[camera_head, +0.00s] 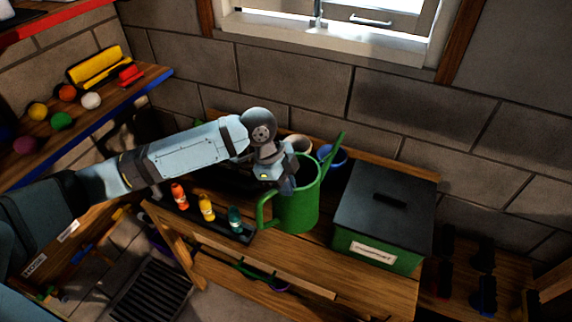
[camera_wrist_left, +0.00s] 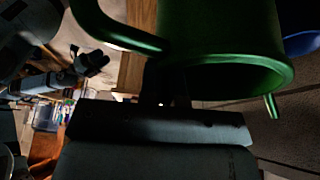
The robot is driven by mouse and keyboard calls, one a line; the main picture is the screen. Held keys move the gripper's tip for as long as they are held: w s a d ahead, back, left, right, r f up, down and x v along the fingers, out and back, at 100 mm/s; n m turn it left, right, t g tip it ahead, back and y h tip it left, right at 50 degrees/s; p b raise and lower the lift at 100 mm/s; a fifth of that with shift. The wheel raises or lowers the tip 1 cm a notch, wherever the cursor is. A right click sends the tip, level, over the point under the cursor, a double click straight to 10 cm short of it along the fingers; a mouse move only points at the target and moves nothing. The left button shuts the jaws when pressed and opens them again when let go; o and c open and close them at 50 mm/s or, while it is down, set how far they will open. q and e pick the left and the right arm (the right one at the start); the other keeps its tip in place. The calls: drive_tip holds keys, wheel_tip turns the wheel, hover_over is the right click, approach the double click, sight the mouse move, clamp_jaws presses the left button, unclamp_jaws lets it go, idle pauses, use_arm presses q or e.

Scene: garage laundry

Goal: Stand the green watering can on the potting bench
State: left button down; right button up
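The green watering can (camera_head: 297,207) stands upright at the potting bench (camera_head: 325,262), between the bottle tray and the lidded box. Its handle is on the left and its spout points up to the right. The can's underside contact is hidden, so I cannot tell whether it bears on the bench. My left gripper (camera_head: 286,188) comes down at the can's near-left rim. In the left wrist view the close-set fingers (camera_wrist_left: 166,88) meet the edge of the can (camera_wrist_left: 215,40). A dark shape that looks like my right gripper (camera_wrist_left: 92,62) shows dimly there; its fingers are unclear.
A green box with a dark lid (camera_head: 385,205) stands right of the can. A tray with three bottles (camera_head: 206,208) lies to the left. A blue pot (camera_head: 333,155) and a pale pot (camera_head: 298,144) stand behind. A shelf (camera_head: 140,85) holds balls at the upper left.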

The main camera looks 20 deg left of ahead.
use_arm(q)
drive_tip(key=shift+w+f, duration=0.1)
drive_tip(key=shift+f, duration=3.25)
drive_tip(key=c, duration=1.3)
unclamp_jaws()
drive_tip(key=shift+f, duration=0.1)
drive_tip(key=b, duration=0.1)
approach(285, 202)
drive_tip(key=r, duration=0.1)
drive_tip(key=shift+w+a, duration=0.2)
drive_tip(key=shift+a, duration=0.15)
